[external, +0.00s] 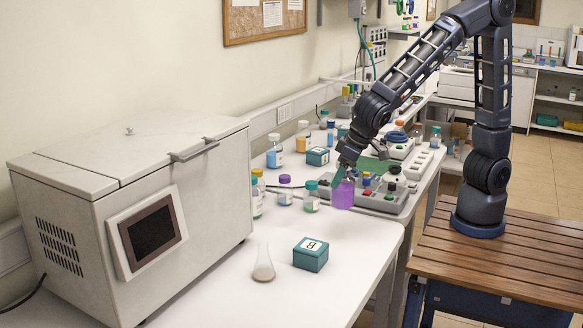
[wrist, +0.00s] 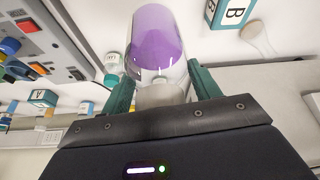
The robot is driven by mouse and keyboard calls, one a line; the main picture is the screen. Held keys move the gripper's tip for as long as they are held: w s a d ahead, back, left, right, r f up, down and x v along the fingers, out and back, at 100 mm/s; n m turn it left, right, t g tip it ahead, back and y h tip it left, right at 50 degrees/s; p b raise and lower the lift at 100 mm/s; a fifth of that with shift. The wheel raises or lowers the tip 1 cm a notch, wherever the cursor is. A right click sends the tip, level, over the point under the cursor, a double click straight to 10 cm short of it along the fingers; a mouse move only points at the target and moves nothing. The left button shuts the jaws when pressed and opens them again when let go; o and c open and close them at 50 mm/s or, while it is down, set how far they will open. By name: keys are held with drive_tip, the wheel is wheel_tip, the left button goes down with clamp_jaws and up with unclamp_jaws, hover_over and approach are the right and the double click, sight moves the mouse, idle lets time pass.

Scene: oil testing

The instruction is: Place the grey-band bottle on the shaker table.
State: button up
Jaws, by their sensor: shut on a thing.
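My gripper (wrist: 155,92) is shut on a clear bottle with purple liquid (wrist: 158,42). The part between the green fingers looks pale grey, but I cannot make out a band clearly. In the external view the purple bottle (external: 343,195) hangs below my gripper (external: 345,172), at the near left edge of a grey unit with red controls (external: 372,203). I cannot tell whether the bottle touches anything. The grey unit also shows at the left of the wrist view (wrist: 40,45). I cannot tell for certain whether it is the shaker table.
Several capped bottles, one with a purple cap (external: 285,190), stand left of the gripper. A large white machine (external: 130,200) fills the left. The bench front right is clear.

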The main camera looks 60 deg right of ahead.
sight(339, 208)
wheel_tip(339, 208, down, 11)
drive_tip(key=shift+r, duration=0.15)
idle(0.4)
drive_tip(key=o, duration=1.3)
drive_tip(key=shift+c, duration=0.2)
drive_tip(key=v, duration=1.2)
drive_tip(key=shift+d, duration=0.15)
